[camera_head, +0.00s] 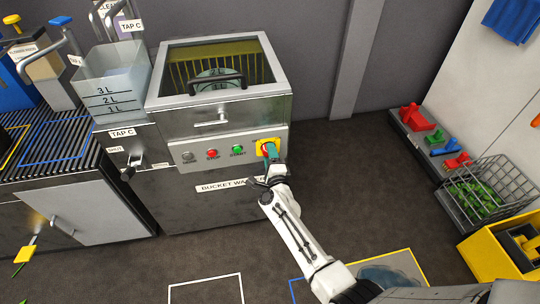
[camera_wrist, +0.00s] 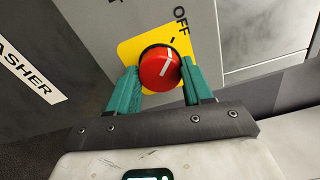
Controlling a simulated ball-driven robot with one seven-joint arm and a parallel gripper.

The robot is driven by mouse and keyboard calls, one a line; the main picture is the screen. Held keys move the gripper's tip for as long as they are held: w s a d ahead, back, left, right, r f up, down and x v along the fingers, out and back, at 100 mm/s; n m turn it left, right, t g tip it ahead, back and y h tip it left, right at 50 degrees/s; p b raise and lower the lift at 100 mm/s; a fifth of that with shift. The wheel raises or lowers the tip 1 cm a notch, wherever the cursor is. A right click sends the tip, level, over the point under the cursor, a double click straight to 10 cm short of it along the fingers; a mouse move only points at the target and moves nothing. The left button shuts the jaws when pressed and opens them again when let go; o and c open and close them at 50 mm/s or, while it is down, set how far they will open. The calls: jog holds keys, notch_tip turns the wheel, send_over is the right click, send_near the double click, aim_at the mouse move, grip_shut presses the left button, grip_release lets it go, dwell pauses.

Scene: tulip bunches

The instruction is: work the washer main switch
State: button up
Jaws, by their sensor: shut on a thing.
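The washer main switch is a round red knob with a white pointer line (camera_wrist: 159,68) on a yellow plate (camera_wrist: 130,50). The plate also shows in the head view (camera_head: 277,143) on the right of the washer's front panel. In the wrist view the pointer line is tilted, running toward the "OFF" side of the plate. My gripper (camera_wrist: 160,80) has its two green fingers on either side of the knob, shut on it. In the head view my gripper (camera_head: 271,152) covers part of the switch.
The bucket washer (camera_head: 230,192) has a lidded glass top, a drawer handle and red and green buttons left of the switch. A clear measuring tank (camera_head: 112,85) stands to its left. Floor to the right is open, up to a wire basket (camera_head: 490,190) and yellow crate (camera_head: 480,257).

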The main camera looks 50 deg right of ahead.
jog(key=o, duration=1)
jog(key=shift+o, duration=0.2)
jog(key=p+v, duration=0.4)
jog(key=v, duration=0.7)
jog(key=shift+w, duration=0.15)
